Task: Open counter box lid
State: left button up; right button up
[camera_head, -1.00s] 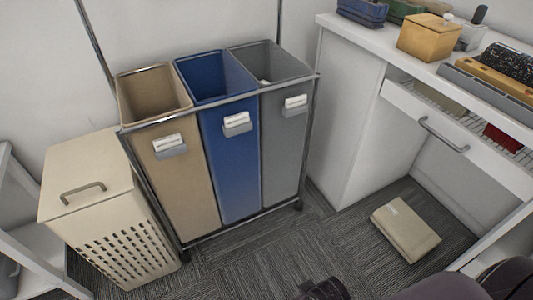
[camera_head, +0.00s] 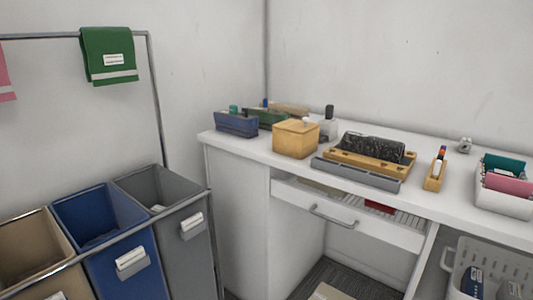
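The counter box is a small yellow-tan box (camera_head: 295,140) on the white counter, left of its middle. A flat lid of the same colour with a small pale knob (camera_head: 306,121) covers its top, so the box looks shut. The inside is hidden. Neither of my grippers shows in the view now.
The white counter (camera_head: 456,203) also bears blue and green bins, a bottle (camera_head: 329,124), a wooden rack with a dark item and a pen holder (camera_head: 435,172). A drawer (camera_head: 345,220) below is partly open. Tall sorting bins (camera_head: 180,235) stand left.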

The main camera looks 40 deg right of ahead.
aim_at(304, 125)
jog(key=z, duration=1.6)
jog(key=i+j, duration=0.15)
jog(key=j, duration=0.25)
jog(key=i+j, duration=0.2)
jog(key=j, duration=0.15)
